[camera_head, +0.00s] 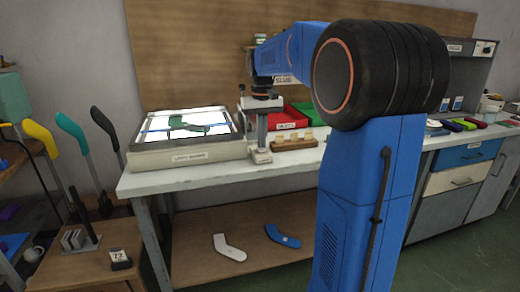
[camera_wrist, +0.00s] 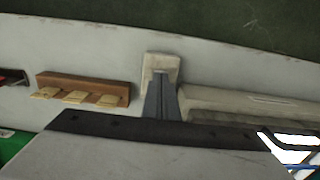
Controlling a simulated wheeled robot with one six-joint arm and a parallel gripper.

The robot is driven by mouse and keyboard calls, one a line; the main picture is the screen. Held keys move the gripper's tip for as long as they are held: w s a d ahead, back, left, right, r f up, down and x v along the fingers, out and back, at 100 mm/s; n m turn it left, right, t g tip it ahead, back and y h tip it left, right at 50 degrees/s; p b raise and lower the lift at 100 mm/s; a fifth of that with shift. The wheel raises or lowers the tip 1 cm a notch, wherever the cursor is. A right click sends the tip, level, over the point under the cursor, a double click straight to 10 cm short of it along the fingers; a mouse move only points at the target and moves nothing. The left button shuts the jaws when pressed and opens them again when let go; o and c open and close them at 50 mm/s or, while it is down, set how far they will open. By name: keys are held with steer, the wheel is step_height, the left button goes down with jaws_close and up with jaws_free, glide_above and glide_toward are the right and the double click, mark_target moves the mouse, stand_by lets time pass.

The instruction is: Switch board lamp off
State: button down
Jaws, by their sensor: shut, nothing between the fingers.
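The board lamp is a pale box (camera_head: 190,155) at the left end of the workbench, its top glowing bright white (camera_head: 216,117). A green sock-shaped piece (camera_head: 186,124) lies on the lit top. In the wrist view the box's side (camera_wrist: 240,102) shows at the right, with part of the glow. A small beige block (camera_head: 262,157) stands at the bench's front edge, right of the box; it also shows in the wrist view (camera_wrist: 161,62). My gripper (camera_head: 261,146) is shut and empty, pointing down at this block; its fingertips (camera_wrist: 160,76) overlap it. I cannot tell whether they touch.
A wooden rack with pale pegs (camera_head: 294,144) stands just right of my gripper. Red and green trays (camera_head: 283,120) lie behind it. A wooden board (camera_head: 190,50) backs the bench. White (camera_head: 229,247) and blue (camera_head: 282,236) foot-shaped forms lie on the shelf below.

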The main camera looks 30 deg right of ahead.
steer(key=shift+f, duration=0.55)
stand_by(0.4)
steer(key=shift+r, duration=0.1)
step_height(320, 180, up, 7)
stand_by(1.0)
stand_by(0.4)
